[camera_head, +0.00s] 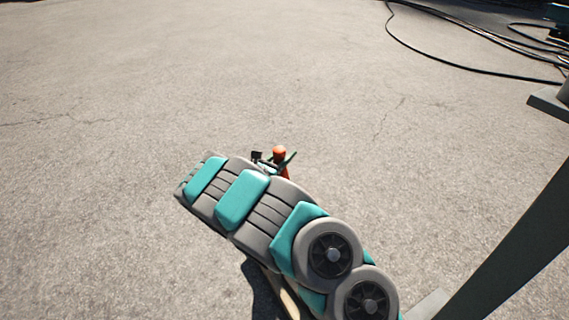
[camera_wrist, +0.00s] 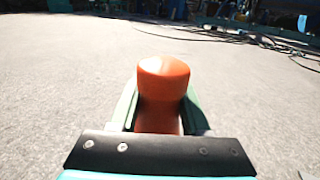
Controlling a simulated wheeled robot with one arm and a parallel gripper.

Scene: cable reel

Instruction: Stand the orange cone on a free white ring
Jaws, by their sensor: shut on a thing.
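The orange cone (camera_wrist: 163,82) is between the two fingers of my gripper (camera_wrist: 160,112) in the wrist view, and the gripper is shut on it. Its rounded orange top stands above the fingers; its lower part is hidden behind the dark gripper bracket. In the head view the cone (camera_head: 279,153) shows just past the end of my arm, between the fingertips of my gripper (camera_head: 274,160). My arm hides most of its lower part. No white ring can be made out in either view.
Black cables (camera_head: 450,65) lie in loops on the ground at the upper right. A grey post base (camera_head: 550,103) stands at the right edge. Blurred equipment and hoses (camera_wrist: 255,25) show far off in the wrist view. The pavement around my gripper is clear.

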